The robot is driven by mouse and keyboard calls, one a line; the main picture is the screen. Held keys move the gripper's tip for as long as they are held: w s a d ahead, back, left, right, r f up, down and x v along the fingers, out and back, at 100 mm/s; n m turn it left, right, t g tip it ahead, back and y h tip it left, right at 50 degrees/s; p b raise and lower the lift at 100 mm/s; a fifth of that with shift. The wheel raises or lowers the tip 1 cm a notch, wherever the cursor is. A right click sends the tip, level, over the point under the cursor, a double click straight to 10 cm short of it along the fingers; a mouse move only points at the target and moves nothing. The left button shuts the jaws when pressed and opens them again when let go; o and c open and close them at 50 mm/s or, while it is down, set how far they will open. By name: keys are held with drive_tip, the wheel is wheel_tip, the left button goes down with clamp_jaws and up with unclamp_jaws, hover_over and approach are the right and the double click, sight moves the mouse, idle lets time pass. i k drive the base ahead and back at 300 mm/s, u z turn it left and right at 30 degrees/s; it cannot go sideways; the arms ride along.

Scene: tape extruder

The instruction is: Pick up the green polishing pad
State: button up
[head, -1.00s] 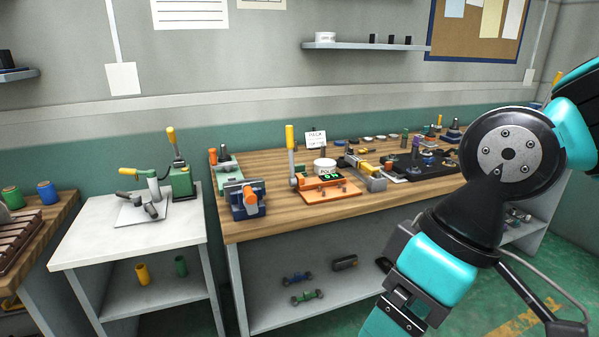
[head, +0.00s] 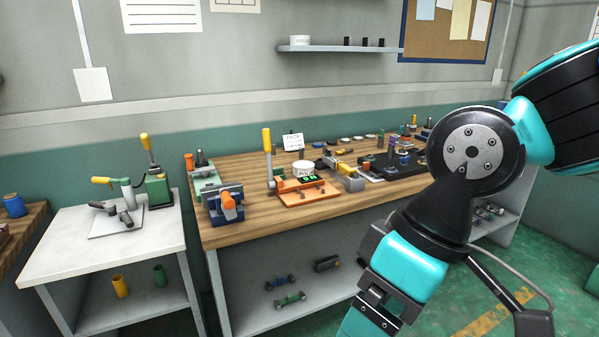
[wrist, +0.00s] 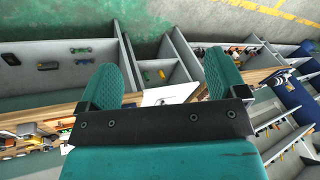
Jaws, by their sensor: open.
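I cannot make out the green polishing pad for certain in either view. A row of small flat discs (head: 345,140) lies along the back of the wooden bench (head: 245,236) in the head view, too small to tell which one is green. My gripper (wrist: 165,82) shows in the wrist view with its two teal fingers wide apart and nothing between them. It is away from the bench's discs. In the head view my arm covers the bench's right part, and my fingertips are not seen there.
An orange fixture (head: 306,193) and a blue vise (head: 226,206) stand on the bench. A white table (head: 70,243) with a green hand press (head: 158,190) is to the left. A wall shelf (head: 340,49) hangs above. Green floor (head: 455,320) is open in front.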

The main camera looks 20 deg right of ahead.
sight(279, 171)
drive_tip(key=u, duration=0.35)
drive_tip(key=i, duration=1.85)
drive_tip(key=z, duration=0.05)
